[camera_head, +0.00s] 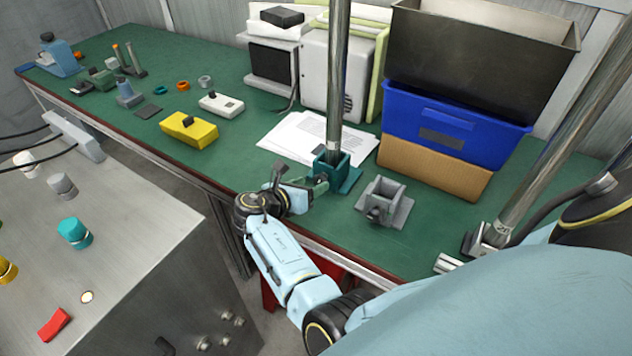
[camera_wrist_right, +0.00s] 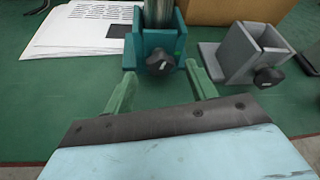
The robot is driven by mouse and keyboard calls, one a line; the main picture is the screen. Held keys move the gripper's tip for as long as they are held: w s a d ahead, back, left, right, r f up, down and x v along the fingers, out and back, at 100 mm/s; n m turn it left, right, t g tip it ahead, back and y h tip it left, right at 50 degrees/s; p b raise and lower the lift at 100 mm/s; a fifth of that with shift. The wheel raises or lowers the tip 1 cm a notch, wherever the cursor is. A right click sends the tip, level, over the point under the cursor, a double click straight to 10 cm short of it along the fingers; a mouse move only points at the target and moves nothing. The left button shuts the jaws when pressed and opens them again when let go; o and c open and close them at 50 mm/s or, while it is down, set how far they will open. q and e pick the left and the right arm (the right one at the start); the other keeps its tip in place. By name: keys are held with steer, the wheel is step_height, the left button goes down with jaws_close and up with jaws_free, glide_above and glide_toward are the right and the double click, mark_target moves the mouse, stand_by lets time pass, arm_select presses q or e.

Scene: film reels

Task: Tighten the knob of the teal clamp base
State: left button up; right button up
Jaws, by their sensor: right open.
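The teal clamp base (camera_head: 347,177) stands on the green bench top with a metal pole (camera_head: 338,80) upright in it. In the right wrist view, the teal clamp base (camera_wrist_right: 178,44) has a dark lobed knob (camera_wrist_right: 160,62) on its near face. My right gripper (camera_head: 308,188) is open in front of the base. In the wrist view, the fingertips of my right gripper (camera_wrist_right: 160,76) are spread to either side of the knob, with nothing between them that I can see gripped. In the head view the gripper partly hides the knob side. My left gripper is not in view.
A grey clamp base (camera_head: 384,203) with its own knob stands close on the right. Papers (camera_head: 291,138) lie behind the teal base. Stacked bins, a blue one (camera_head: 450,135) among them, stand behind right. A metal control box (camera_head: 125,250) fills the left front.

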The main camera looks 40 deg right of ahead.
mark_target(318, 181)
steer(key=shift+b+x, duration=0.3)
steer(key=shift+x, duration=1.4)
steer(key=shift+c, duration=0.3)
steer(key=shift+r, duration=0.1)
steer(key=c, duration=0.9)
